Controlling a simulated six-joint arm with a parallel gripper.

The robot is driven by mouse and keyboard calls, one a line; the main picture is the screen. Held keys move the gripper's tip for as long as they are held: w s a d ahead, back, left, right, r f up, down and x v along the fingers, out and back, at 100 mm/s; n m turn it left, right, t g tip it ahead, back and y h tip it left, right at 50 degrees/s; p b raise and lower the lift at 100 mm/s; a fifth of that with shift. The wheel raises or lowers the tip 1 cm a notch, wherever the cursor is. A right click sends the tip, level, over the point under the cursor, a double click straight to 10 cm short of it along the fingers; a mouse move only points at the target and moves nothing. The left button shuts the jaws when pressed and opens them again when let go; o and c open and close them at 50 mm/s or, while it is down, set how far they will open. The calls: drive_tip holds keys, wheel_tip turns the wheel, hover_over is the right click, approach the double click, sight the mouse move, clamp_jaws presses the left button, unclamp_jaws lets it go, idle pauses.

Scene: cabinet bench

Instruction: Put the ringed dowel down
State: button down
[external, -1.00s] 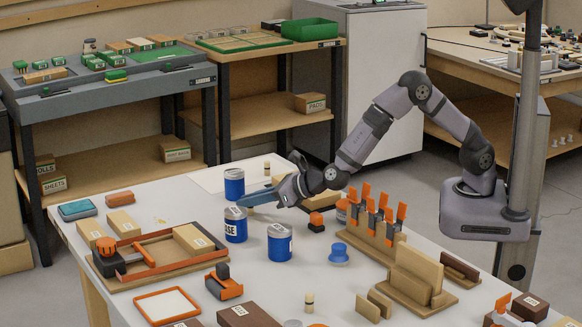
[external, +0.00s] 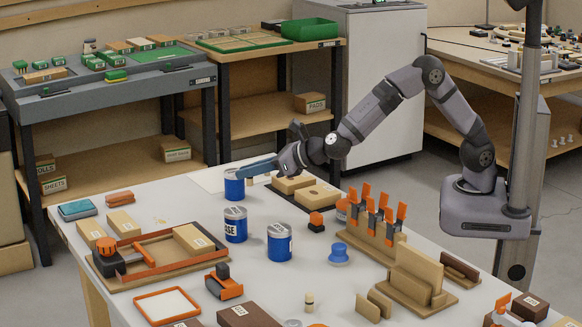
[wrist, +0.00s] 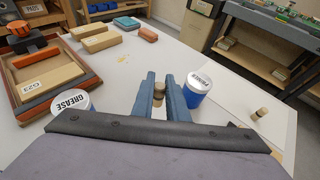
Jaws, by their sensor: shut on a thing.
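My gripper (external: 252,168) has blue fingers, shut on a short wooden dowel. In the wrist view the held dowel's rounded top (wrist: 159,88) shows between the fingertips (wrist: 159,94). In the external view the dowel (external: 249,181) hangs below the fingers, beside a blue can (external: 234,186); I cannot tell whether its foot touches the table. Its ring is not clear. A second dowel with a dark band (wrist: 262,112) stands on the white sheet (wrist: 245,95) in the wrist view. Another small dowel (external: 309,302) stands near the front of the table.
Blue cans (external: 236,225) (external: 279,242) stand close in front of the gripper. An orange-edged tray (external: 150,285) and pale blocks lie left.

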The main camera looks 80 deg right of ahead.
drive_tip(key=shift+r, duration=0.85)
drive_tip(key=w+d+m+h, duration=0.1)
drive_tip(key=d, duration=0.2)
drive_tip(key=w+d+h, duration=0.1)
drive_tip(key=w+d, duration=0.1)
drive_tip(key=d, duration=0.1)
drive_tip(key=w+d+m+h, duration=0.1)
drive_tip(key=w+d, duration=0.1)
drive_tip(key=d, duration=0.2)
drive_tip(key=shift+r+m+g+p, duration=0.2)
drive_tip(key=shift+m+g+p, duration=0.1)
drive_tip(key=shift+p, duration=0.05)
drive_tip(key=w+d+m+g+h, duration=0.2)
drive_tip(key=w+d+m+h, duration=0.1)
drive_tip(key=d, duration=0.9)
drive_tip(key=shift+d+f, duration=0.15)
drive_tip(key=shift+f, duration=4.95)
drive_tip(key=shift+f, duration=0.1)
drive_tip(key=shift+f, duration=0.15)
drive_tip(key=c, duration=1.7)
unclamp_jaws()
drive_tip(key=shift+c, duration=0.2)
drive_tip(key=shift+r, duration=0.2)
